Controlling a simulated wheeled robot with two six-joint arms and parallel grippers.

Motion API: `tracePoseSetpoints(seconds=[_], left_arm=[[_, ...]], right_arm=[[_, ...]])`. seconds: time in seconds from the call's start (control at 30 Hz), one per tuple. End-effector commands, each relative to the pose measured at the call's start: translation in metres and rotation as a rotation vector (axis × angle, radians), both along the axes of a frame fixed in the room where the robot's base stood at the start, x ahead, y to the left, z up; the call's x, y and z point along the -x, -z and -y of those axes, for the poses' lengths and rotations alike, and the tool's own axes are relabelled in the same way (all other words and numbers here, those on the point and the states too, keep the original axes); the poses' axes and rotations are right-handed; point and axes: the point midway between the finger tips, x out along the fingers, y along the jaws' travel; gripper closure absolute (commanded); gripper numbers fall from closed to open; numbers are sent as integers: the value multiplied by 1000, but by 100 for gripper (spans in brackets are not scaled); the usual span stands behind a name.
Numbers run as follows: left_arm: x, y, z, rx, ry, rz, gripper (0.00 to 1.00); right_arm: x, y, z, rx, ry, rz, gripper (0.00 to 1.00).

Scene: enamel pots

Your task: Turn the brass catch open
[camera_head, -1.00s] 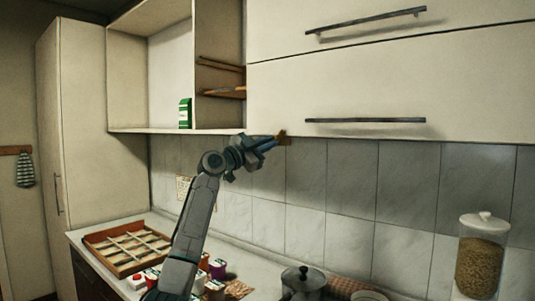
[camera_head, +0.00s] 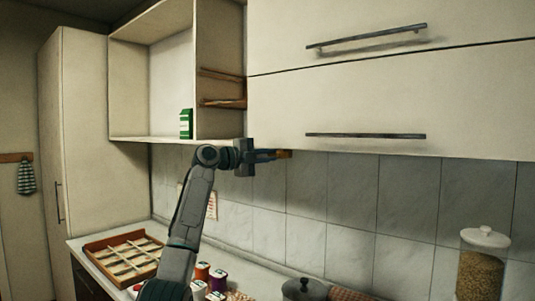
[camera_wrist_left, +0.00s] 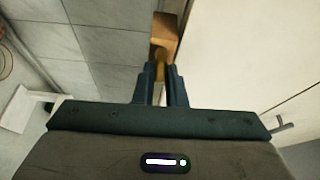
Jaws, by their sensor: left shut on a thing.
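The brass catch (camera_head: 284,154) sits at the lower left edge of the white wall cabinet. It also shows in the left wrist view (camera_wrist_left: 163,38), as a wider block with a narrower part reaching down between my fingers. My left gripper (camera_head: 266,156) comes up from the lower left and points right at the catch. In the left wrist view my left gripper (camera_wrist_left: 161,72) has its two dark fingers closed around the narrow part of the catch. The fingertips hide some of it. My right gripper is in neither view.
The white cabinet (camera_head: 400,90) has two dark bar handles. An open shelf unit (camera_head: 128,90) holds a green box (camera_head: 186,124). On the counter below are a divided wooden tray (camera_head: 90,246), several small jars, a lidded pot (camera_head: 303,290) and a clear canister (camera_head: 482,268).

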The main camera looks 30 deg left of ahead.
Motion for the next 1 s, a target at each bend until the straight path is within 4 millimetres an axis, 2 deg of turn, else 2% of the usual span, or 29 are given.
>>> tracePoseSetpoints(seconds=[0.23,0.7,0.73,0.8,1.0], left_arm=[[0,1,0,-62,0,2,100],[0,1,0,-72,0,3,100],[0,1,0,-72,0,3,83],[0,1,0,-72,0,3,70],[0,0,0,-72,0,5,67]], right_arm=[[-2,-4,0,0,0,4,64],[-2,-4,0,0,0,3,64],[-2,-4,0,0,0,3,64],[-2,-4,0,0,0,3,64],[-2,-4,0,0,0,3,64]])
